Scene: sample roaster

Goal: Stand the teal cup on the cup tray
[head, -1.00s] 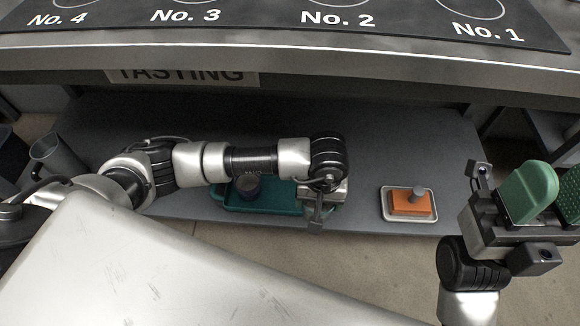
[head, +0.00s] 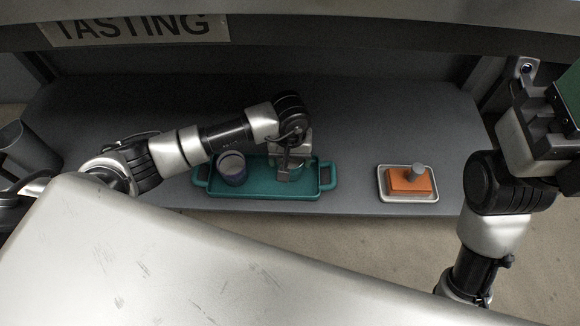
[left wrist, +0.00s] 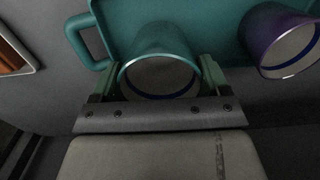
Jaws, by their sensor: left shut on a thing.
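The teal cup (left wrist: 160,55) is between the two green-padded fingers of my left gripper (left wrist: 158,88), its open mouth facing the left wrist camera. In the head view my left gripper (head: 284,176) is at the right half of the teal cup tray (head: 262,190) and hides most of the cup. The cup is over the tray and looks upright; I cannot tell whether its base touches the tray. My right gripper (head: 569,100) is at the right edge of the head view, partly cut off, so its opening does not show.
A dark purple-grey cup (head: 232,170) stands on the tray's left half; it also shows in the left wrist view (left wrist: 275,40). A white dish (head: 408,198) with an orange block (head: 408,184) sits to the right. The grey shelf (head: 350,130) is clear between.

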